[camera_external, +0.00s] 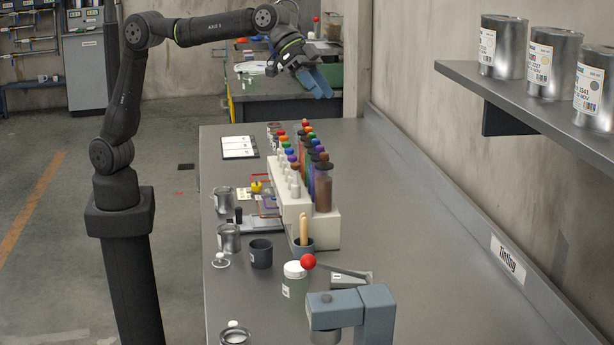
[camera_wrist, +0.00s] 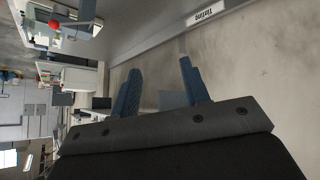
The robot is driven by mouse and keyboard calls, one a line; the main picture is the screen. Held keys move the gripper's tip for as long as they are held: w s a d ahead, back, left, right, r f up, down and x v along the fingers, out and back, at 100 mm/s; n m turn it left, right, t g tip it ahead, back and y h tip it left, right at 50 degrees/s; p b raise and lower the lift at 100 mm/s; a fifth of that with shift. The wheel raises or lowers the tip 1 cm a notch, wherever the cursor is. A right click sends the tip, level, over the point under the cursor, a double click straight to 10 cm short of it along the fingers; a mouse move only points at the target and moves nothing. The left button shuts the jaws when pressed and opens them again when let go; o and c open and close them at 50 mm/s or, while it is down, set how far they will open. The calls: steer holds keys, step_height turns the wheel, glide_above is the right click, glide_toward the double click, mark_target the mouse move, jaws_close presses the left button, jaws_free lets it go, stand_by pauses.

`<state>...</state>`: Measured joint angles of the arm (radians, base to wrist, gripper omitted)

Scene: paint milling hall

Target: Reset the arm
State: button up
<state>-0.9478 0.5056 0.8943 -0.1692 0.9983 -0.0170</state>
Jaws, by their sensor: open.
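My gripper (camera_external: 318,84) is in the upper middle of the external view, raised above the far end of the grey table (camera_external: 420,240). My arm reaches out level from its column and the wrist bends down to the right. In the wrist view my gripper (camera_wrist: 158,88) shows two blue fingers spread apart with nothing between them. Beyond the fingers the wrist view shows the wall and, at left, a tilted view of the workbenches. My gripper touches nothing that I can see.
A white rack (camera_external: 290,205) with several colour-topped bottles stands mid-table. Metal cans (camera_external: 229,238), a dark cup (camera_external: 261,253) and a white-lidded jar (camera_external: 294,281) are nearer. A blue-grey device (camera_external: 350,308) is at the front. A wall shelf (camera_external: 520,103) holds cans. The table's right side is clear.

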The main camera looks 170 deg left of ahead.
steer(key=w+a+r+t+y, duration=0.3)
steer(key=w+a+r+t, duration=0.1)
steer(key=w, duration=0.4)
steer(key=shift+w+r+t, duration=0.25)
steer(key=shift+r+t, duration=0.05)
steer(key=shift+r, duration=0.1)
steer(key=shift+a, duration=0.1)
stand_by(2.9)
